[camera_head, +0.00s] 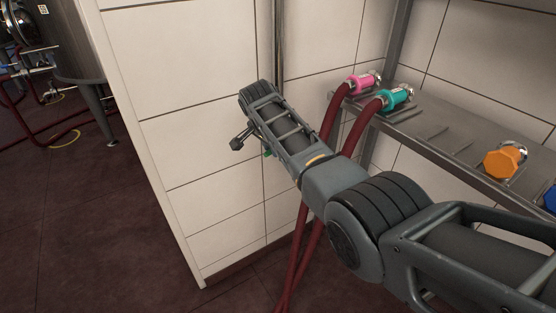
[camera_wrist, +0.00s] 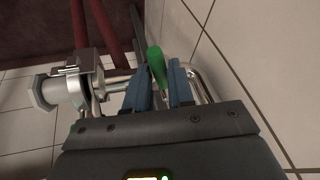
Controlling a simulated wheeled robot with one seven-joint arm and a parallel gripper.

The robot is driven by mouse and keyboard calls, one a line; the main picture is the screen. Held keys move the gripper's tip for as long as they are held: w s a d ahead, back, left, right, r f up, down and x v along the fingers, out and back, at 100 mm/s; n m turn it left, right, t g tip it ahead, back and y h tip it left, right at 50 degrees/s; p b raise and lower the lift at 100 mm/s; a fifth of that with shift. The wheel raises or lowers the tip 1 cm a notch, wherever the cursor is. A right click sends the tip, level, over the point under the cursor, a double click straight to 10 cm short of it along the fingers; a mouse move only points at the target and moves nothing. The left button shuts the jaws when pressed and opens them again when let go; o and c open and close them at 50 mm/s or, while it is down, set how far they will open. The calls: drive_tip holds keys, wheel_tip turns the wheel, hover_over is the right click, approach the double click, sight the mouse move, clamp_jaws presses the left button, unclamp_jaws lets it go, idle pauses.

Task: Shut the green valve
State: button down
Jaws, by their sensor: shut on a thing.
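The green valve handle (camera_wrist: 155,56) shows in the wrist view as a bright green lever standing between the two blue-grey fingers of my gripper (camera_wrist: 161,72). The fingers are shut on it. Its lower end is hidden between the fingers. Behind it runs a shiny metal pipe (camera_wrist: 205,82) that bends on the right, with a metal fitting (camera_wrist: 78,88) on the left. In the head view only a small green bit of the handle (camera_head: 267,153) shows beside my arm. My arm hides the fingers and most of the valve there.
Red hoses (camera_head: 303,245) hang close behind my arm. A metal shelf (camera_head: 440,150) on the right holds a pink coupling (camera_head: 361,83), a teal coupling (camera_head: 396,97) and an orange cap (camera_head: 504,160). The tiled wall (camera_head: 205,130) is close. Open floor (camera_head: 90,230) lies left.

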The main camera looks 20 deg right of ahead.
drive_tip(key=w+m+b, duration=0.1)
drive_tip(key=b, duration=0.2)
drive_tip(key=w+a+m+h+b, duration=0.1)
drive_tip(key=m+b, duration=0.1)
drive_tip(key=b, duration=0.2)
drive_tip(key=shift+w+a+g+b, duration=0.1)
drive_tip(key=shift+g+b, duration=0.2)
drive_tip(key=shift+g, duration=0.1)
drive_tip(key=shift+r, duration=0.1)
drive_tip(key=c, duration=1.2)
unclamp_jaws()
drive_tip(key=shift+c, duration=0.2)
drive_tip(key=p+v, duration=0.1)
drive_tip(key=v, duration=0.6)
drive_tip(key=shift+r, duration=0.3)
drive_tip(key=shift+a, duration=0.2)
